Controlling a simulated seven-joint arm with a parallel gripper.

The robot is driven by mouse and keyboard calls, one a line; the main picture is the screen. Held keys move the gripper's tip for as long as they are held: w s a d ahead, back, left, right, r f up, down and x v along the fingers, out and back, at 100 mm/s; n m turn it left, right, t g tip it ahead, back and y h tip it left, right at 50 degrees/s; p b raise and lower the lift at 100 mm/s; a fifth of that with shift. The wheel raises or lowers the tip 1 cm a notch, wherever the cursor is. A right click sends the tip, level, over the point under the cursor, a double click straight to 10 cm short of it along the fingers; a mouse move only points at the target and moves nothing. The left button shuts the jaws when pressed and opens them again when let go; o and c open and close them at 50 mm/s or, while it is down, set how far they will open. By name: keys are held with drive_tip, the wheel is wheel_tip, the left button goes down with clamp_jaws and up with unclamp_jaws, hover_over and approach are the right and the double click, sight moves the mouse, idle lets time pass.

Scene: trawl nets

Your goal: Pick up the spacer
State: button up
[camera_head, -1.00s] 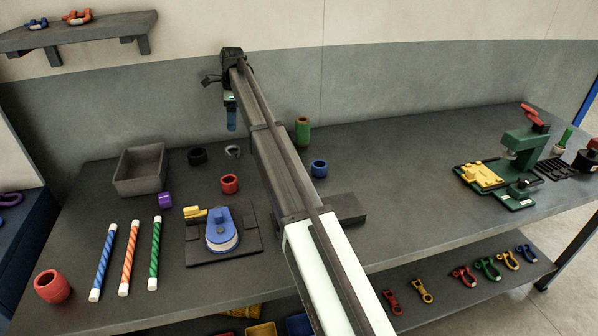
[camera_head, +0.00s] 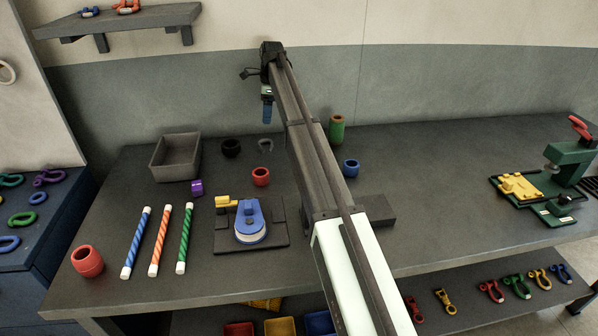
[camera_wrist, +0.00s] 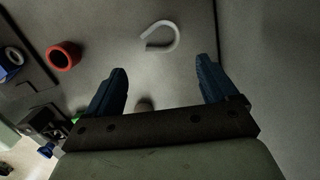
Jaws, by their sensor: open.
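Several ring-like or tubular pieces stand on the bench, and I cannot tell which is the spacer. A red ring (camera_head: 261,176), black ring (camera_head: 231,148), blue ring (camera_head: 351,168) and taller green tube (camera_head: 337,129) stand around my arm. A larger red piece (camera_head: 87,261) is at the front left. A grey open hook-shaped piece (camera_head: 265,145) lies near the back. My gripper (camera_head: 267,112) is above the bench near that hook, blue fingers apart and empty. In the wrist view, the hook (camera_wrist: 160,37) lies beyond the fingertips and the red ring (camera_wrist: 63,56) to the left.
A grey bin (camera_head: 175,157) and small purple piece (camera_head: 197,188) are left of my arm. A blue clamp fixture (camera_head: 250,222) and three striped rods (camera_head: 160,240) are in front. A green press (camera_head: 565,165) stands at right. The wall is close behind.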

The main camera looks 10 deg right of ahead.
drive_tip(key=r+h, duration=0.1)
drive_tip(key=r, duration=0.1)
hover_over(261, 173)
drive_tip(key=s, duration=0.1)
drive_tip(key=shift+m, duration=0.3)
wheel_tip(261, 173, down, 9)
drive_tip(key=shift+s, duration=0.1)
drive_tip(key=shift+s+a+f, duration=0.1)
drive_tip(key=shift+s+f, duration=0.1)
drive_tip(key=shift+f, duration=1.15)
drive_tip(key=shift+s+f, duration=0.15)
drive_tip(key=shift+f, duration=1.15)
